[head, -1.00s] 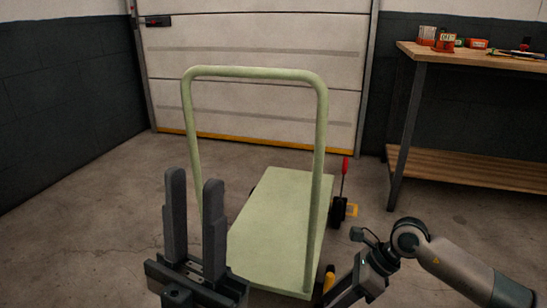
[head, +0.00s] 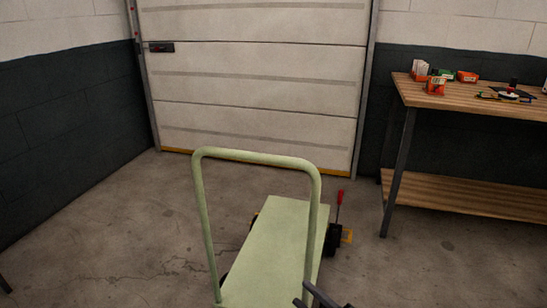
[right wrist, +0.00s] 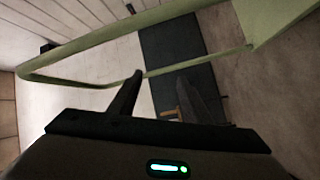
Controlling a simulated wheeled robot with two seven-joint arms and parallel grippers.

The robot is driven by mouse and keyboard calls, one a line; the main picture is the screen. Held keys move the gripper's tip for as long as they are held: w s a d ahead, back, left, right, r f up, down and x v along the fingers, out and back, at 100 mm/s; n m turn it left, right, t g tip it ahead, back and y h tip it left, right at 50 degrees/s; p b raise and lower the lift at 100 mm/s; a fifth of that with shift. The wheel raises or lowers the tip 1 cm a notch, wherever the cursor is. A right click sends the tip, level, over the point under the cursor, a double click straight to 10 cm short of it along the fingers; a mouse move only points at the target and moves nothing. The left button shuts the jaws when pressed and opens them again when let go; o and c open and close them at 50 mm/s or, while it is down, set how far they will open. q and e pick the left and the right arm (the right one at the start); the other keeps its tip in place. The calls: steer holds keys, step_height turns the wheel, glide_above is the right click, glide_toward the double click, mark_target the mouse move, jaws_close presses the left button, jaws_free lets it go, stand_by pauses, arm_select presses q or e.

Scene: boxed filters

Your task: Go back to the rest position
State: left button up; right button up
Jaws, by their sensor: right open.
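My right gripper (head: 303,294) shows only in part at the bottom edge of the head view, in front of the pale green cart (head: 280,235). In the right wrist view the right gripper (right wrist: 162,78) has its two dark fingers apart, with nothing between them. The cart's handle (right wrist: 90,45) passes beyond the fingers in that view. I cannot tell how near the handle is. My left gripper cannot be made out in the head view; only a small dark tip shows at the lower left edge.
The cart stands on the concrete floor before a closed shutter door (head: 260,90). A red-handled item (head: 340,197) stands beside the cart. A wooden workbench (head: 480,100) with small boxes and tools is at the right. The floor left of the cart is clear.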

steer(key=s+d+f+m+g+h+p, duration=0.1)
steer(key=s+d+f+m+h+p, duration=0.35)
steer(key=f+m, duration=0.2)
steer(key=s+d+f+m+g+h+p, duration=0.1)
steer(key=s+d+f+m+h+p, duration=0.2)
steer(key=s+d+f+m+h, duration=0.25)
arm_select(q)
steer(key=s+a+f+g+y+p, duration=0.1)
steer(key=s+a+f+g+p, duration=0.1)
steer(key=s+f, duration=0.5)
steer(key=s+a+f+g+y+p, duration=0.1)
steer(key=s+a+f+g, duration=0.4)
steer(key=s, duration=0.7)
steer(key=s+a+f+n+g+y+p, duration=0.1)
steer(key=s+a+f+g+p, duration=0.2)
steer(key=s+f, duration=0.6)
steer(key=shift+s+a+f+g+y, duration=0.35)
steer(key=shift+s+a+g, duration=0.2)
steer(key=shift+a, duration=0.35)
arm_select(e)
steer(key=s+f+m+g, duration=0.3)
steer(key=s+f, duration=0.3)
steer(key=s, duration=0.6)
steer(key=s+f+m+g, duration=0.3)
steer(key=s+f, duration=0.3)
steer(key=s, duration=0.6)
steer(key=shift+s+a+f+m+g+h, duration=0.15)
steer(key=shift+s+f+m+g+h, duration=0.15)
steer(key=shift+f+g+h, duration=0.1)
steer(key=shift+w, duration=0.1)
